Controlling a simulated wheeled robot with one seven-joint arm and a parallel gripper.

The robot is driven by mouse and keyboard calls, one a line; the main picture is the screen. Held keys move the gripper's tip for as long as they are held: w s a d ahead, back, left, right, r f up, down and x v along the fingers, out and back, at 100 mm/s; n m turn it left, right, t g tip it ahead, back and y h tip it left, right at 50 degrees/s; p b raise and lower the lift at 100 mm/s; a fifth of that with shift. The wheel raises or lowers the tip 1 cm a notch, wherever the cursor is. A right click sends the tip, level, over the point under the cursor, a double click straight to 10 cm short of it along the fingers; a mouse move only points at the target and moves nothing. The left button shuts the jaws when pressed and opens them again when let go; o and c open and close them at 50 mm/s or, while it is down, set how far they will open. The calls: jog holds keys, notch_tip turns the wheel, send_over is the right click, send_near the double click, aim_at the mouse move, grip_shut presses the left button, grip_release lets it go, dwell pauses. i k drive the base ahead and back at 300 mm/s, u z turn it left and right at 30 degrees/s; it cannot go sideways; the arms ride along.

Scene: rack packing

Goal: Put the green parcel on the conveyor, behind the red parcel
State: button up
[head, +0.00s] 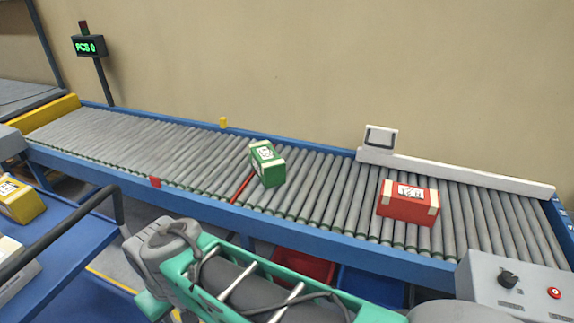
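The green parcel (267,163) stands on the conveyor rollers near the middle, tilted a little in the picture, with a white label on it. The red parcel (408,203) lies on the same conveyor (330,185) to the right, with a gap of bare rollers between the two. My arm crosses the bottom of the view in front of the conveyor. My gripper's fingers cannot be made out, and nothing of mine touches either parcel in this view.
A yellow parcel (20,200) sits on a blue cart (75,235) at the left. A grey control box (515,285) with a red button is at the lower right. A white scanner (381,138) stands at the conveyor's back edge. The left rollers are clear.

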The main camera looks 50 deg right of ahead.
aim_at(511, 244)
jog(key=z, duration=0.7)
jog(key=i, duration=1)
